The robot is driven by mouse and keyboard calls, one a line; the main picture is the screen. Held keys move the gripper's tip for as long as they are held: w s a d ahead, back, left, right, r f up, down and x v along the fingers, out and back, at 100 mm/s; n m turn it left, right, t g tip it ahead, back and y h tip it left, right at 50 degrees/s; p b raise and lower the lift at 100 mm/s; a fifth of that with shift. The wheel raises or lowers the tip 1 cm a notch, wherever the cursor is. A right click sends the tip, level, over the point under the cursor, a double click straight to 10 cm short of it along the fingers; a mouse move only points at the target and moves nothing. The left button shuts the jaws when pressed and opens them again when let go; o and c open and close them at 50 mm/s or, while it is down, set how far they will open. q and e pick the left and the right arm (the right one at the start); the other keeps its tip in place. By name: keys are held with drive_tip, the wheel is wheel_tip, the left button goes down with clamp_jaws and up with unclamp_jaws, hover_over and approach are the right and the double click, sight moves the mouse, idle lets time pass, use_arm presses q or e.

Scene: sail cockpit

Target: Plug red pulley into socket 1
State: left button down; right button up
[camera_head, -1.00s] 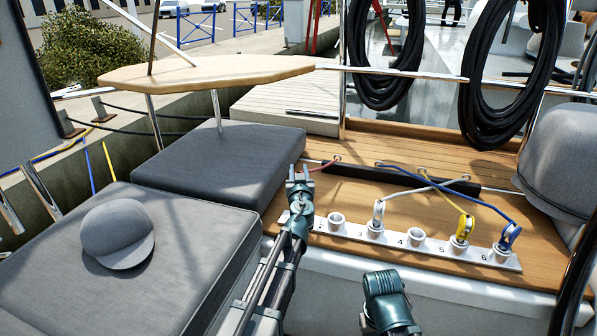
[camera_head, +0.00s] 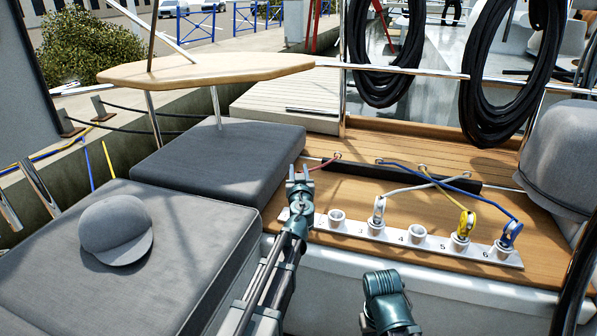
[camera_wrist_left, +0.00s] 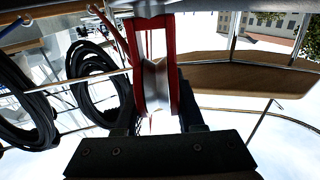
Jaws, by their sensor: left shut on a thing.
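My left gripper (camera_head: 299,180) is shut on the red pulley (camera_wrist_left: 153,75). In the left wrist view the pulley has red cheeks and a metal wheel, upright between the fingers. In the head view the gripper hides the pulley; a red rope runs from it to the right. The gripper is over the left end of the white socket strip (camera_head: 284,214). My arm covers socket 1 there, so I cannot tell whether the pulley touches it. Part of my right arm shows at the bottom of the head view; its fingers are not clear.
An empty socket (camera_head: 336,219) and the empty socket 4 (camera_head: 417,234) stand on the strip. A white pulley (camera_head: 379,210), a yellow pulley (camera_head: 464,228) and a blue pulley (camera_head: 511,234) sit in others, with ropes behind. Grey cushions and a cap (camera_head: 115,230) lie at left.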

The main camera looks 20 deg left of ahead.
use_arm(q)
drive_tip(key=shift+f+b, duration=1.85)
drive_tip(key=shift+f, duration=0.15)
drive_tip(key=shift+c, duration=2.2)
unclamp_jaws()
drive_tip(key=shift+r, duration=0.1)
drive_tip(key=v, duration=1.4)
drive_tip(key=shift+w, duration=0.1)
